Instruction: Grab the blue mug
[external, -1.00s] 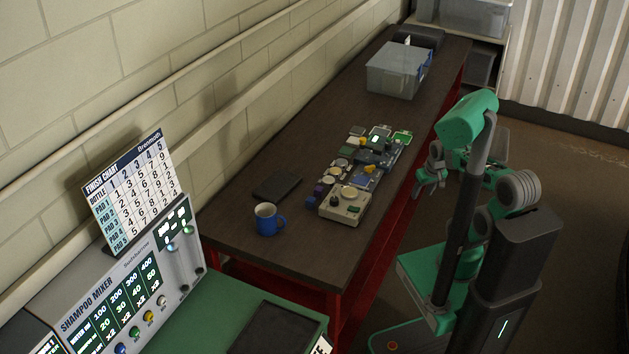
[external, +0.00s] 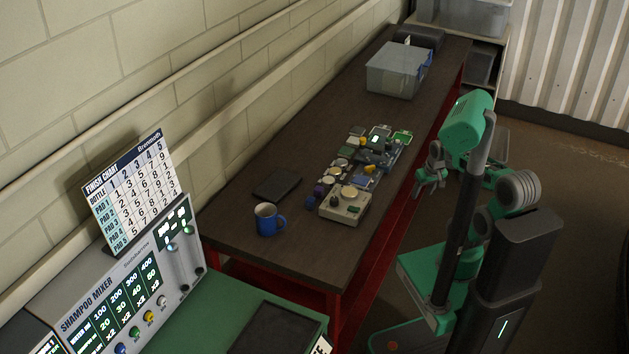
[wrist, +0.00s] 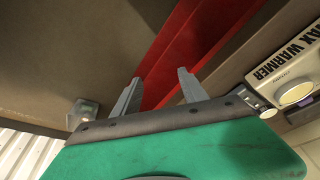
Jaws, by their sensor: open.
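The blue mug (external: 266,220) stands upright near the front left corner of the dark bench top (external: 300,150) in the external view, its handle pointing right. My gripper (external: 430,184) is off the bench's right edge, well to the right of the mug and farther back. The wrist view shows my gripper (wrist: 158,90) open and empty, its two fingers apart over the red bench side. The mug does not show in the wrist view.
A wax warmer (external: 345,204) and several coloured items sit between mug and gripper; the warmer also shows in the wrist view (wrist: 290,70). A dark flat pad (external: 277,185) lies behind the mug. A clear bin (external: 397,70) stands farther back. The shampoo mixer (external: 120,290) is at left.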

